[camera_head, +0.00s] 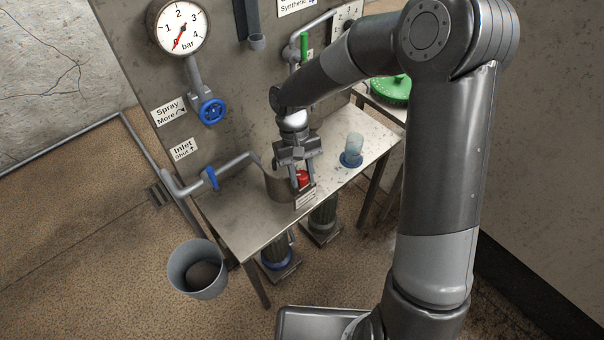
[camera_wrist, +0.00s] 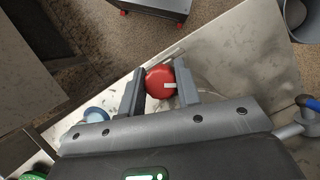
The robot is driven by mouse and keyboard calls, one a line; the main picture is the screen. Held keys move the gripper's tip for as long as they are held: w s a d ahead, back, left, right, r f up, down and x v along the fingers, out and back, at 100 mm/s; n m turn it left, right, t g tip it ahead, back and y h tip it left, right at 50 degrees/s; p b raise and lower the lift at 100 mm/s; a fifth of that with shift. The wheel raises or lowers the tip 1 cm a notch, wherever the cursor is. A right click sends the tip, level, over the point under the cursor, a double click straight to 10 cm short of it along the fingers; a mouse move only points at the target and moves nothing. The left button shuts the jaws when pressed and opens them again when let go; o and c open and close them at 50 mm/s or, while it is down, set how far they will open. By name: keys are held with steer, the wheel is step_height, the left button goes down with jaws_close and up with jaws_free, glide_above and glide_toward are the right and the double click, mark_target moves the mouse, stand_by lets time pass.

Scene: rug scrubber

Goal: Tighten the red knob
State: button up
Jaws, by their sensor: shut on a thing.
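The red knob (camera_head: 303,179) sits at the front of a grey metal cylinder (camera_head: 277,184) on the table, above a small white label. In the wrist view the red knob (camera_wrist: 161,82) is round with a pale mark on its face. My gripper (camera_head: 302,177) points down at it, one finger on each side. In the wrist view my gripper (camera_wrist: 160,88) is shut on the knob, the fingers against its left and right sides. Part of the knob is hidden by the fingers in the head view.
A light table (camera_head: 236,215) carries the cylinder and a clear container with a blue base (camera_head: 351,151). Blue valves (camera_head: 211,111) and a pressure gauge (camera_head: 179,27) are on the wall panel. A grey bucket (camera_head: 197,270) stands on the floor at left. A green round thing (camera_head: 392,90) is behind my arm.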

steer(key=shift+c, duration=0.4)
steer(key=shift+n, duration=0.3)
steer(key=shift+n+t+h, duration=0.3)
steer(key=shift+n+h, duration=0.1)
steer(key=shift+n, duration=0.6)
steer(key=n+t+h, duration=0.1)
steer(key=n, duration=0.3)
steer(key=n+t, duration=0.1)
steer(key=n, duration=0.2)
steer(key=n+t, duration=0.1)
steer(key=n, duration=0.2)
steer(key=shift+n+t+h, duration=0.3)
steer(key=shift+w, duration=0.1)
steer(key=o, duration=1)
steer(key=shift+c, duration=0.2)
